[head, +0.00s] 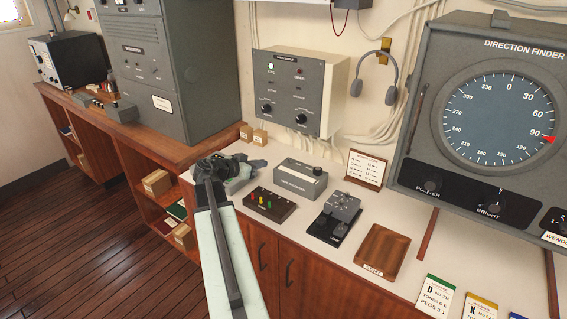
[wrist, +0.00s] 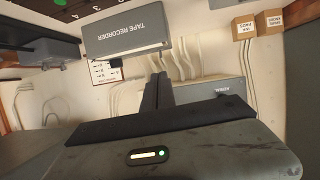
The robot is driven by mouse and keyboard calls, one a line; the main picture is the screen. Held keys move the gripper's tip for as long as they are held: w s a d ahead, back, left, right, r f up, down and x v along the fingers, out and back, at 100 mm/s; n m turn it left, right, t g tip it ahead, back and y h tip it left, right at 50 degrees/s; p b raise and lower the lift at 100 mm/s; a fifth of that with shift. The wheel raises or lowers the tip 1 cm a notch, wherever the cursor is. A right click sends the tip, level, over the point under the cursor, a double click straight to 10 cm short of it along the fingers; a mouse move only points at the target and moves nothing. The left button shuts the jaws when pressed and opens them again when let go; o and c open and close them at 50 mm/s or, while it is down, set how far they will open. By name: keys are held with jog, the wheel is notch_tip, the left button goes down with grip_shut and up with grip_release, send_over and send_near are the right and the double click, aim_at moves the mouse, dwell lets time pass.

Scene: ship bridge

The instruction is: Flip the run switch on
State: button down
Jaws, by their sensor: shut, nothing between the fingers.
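No switch in view carries a readable "run" label, so I cannot tell for certain which is the run switch. The grey tape recorder (head: 300,181) stands on the counter, with a dark round knob (head: 318,171) on its top. It shows upside down at the top of the wrist view (wrist: 125,35), with a small black part (wrist: 116,62) at its edge. My gripper (head: 262,167) is just left of the recorder, apart from it in the head view. Its fingers (wrist: 163,76) are shut and empty, pointing toward the wall.
A wall panel (head: 290,88) with lights and knobs hangs behind. A block with coloured levers (head: 269,204), a morse key (head: 334,222) and a wooden tray (head: 380,250) stand on the counter. Two small boxes (head: 253,135) sit near the wall. Cables run down the wall.

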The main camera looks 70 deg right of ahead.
aim_at(284, 167)
jog(key=b+x, duration=0.4)
jog(key=x, duration=0.9)
jog(key=shift+w+f+b, duration=0.1)
jog(key=shift+w+b, duration=0.1)
jog(key=shift+b, duration=0.2)
jog(key=shift+s+d+f, duration=0.15)
jog(key=shift+s+d, duration=0.05)
jog(key=shift+d, duration=0.15)
